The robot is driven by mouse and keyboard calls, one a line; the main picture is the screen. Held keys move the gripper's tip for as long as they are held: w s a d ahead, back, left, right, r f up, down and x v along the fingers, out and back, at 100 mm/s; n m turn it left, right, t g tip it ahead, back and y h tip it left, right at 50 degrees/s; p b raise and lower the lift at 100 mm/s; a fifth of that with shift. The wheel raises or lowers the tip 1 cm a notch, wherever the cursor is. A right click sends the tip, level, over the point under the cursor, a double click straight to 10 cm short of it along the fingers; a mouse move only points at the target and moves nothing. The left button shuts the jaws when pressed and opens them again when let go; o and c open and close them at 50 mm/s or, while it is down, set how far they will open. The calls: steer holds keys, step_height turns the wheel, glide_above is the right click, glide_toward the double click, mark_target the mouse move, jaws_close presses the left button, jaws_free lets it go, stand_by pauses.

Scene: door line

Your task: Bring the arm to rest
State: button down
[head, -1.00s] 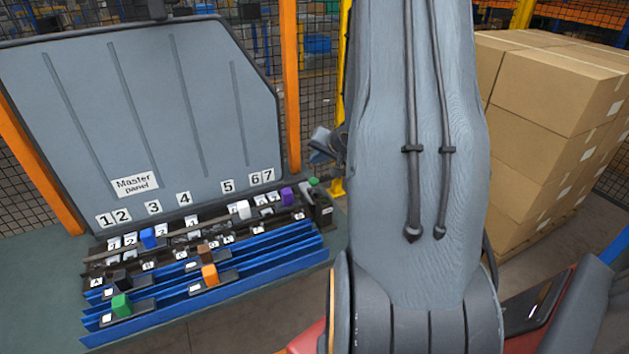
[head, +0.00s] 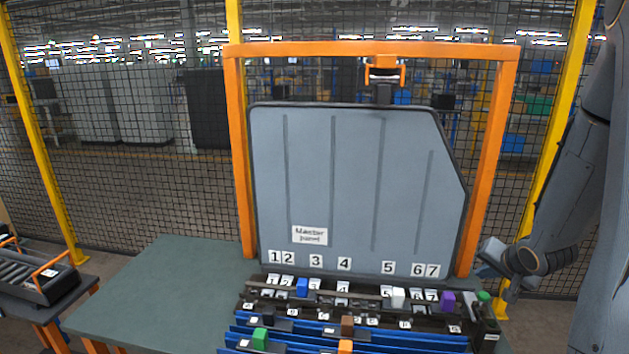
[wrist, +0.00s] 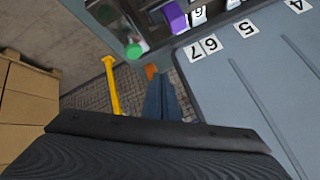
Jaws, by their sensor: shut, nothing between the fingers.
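My arm stands at the right edge of the head view, its upper links running out of frame. My gripper (head: 490,249) hangs at its lower end, just right of the orange frame's right post and near the right end of the rack. In the wrist view the narrow blue-grey fingers (wrist: 163,95) show close together beyond a dark housing, with nothing between them. They point over the floor beside the panel. The grey master panel (head: 350,185) stands upright in the orange frame (head: 240,150), apart from my gripper as far as I can see.
A rack of numbered slots with coloured blocks, among them a purple one (head: 447,302) and a green button (head: 484,296), sits on the green table (head: 160,290). Yellow posts (head: 40,140) and mesh fence stand behind. Stacked cartons (wrist: 30,105) show at left in the wrist view.

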steer(key=s+a+f+n+g+b, duration=0.1)
steer(key=s+a+n+g+b, duration=0.2)
steer(key=s+a, duration=0.4)
steer(key=s+a+f+n+g+y+b, duration=0.1)
steer(key=s+a+n+g+b, duration=0.2)
steer(key=a, duration=1.9)
steer(key=s+n+b, duration=0.1)
steer(key=s+n, duration=0.2)
steer(key=s, duration=0.2)
steer(key=shift+a+f+g+y, duration=0.25)
steer(key=shift+f+g+y, duration=0.05)
steer(key=shift+g, duration=0.1)
